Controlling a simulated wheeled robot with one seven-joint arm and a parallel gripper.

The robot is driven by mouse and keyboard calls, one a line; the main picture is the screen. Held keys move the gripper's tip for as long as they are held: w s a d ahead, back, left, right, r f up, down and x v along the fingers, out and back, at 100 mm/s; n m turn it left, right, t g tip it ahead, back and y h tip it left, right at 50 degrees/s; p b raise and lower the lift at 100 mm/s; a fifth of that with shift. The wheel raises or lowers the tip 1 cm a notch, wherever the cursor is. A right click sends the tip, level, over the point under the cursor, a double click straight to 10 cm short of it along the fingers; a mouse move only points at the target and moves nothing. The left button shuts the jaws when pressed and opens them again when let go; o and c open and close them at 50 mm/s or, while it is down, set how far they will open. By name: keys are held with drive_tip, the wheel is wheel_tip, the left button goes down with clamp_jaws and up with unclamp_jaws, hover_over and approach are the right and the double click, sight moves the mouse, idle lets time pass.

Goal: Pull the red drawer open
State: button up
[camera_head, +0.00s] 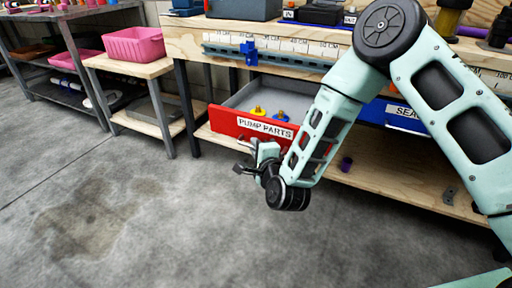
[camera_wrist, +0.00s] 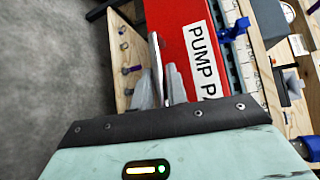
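The red drawer (camera_head: 226,122), labelled PUMP PARTS, stands pulled out from under the bench. Its grey inside shows, with a yellow part (camera_head: 257,112) and a blue part (camera_head: 280,117) in it. My gripper (camera_head: 250,160) is at the front of the drawer, below the label. In the wrist view the red front (camera_wrist: 168,18) fills the upper middle. The fingers of my gripper (camera_wrist: 160,85) stand close together on either side of a thin metal handle (camera_wrist: 155,55) and appear shut on it. In the head view my wrist partly hides the drawer's right end.
A blue drawer (camera_head: 375,110) sits to the right, partly behind my arm. The wooden lower shelf (camera_head: 375,180) lies beneath the drawers. A pink bin (camera_head: 134,44) stands on a side table at left. The concrete floor in front is clear.

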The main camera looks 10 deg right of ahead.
drive_tip(key=shift+o, duration=1.2)
drive_tip(key=p+v, duration=0.4)
drive_tip(key=v, duration=1.3)
drive_tip(key=shift+s, duration=0.15)
drive_tip(key=shift+d, duration=0.1)
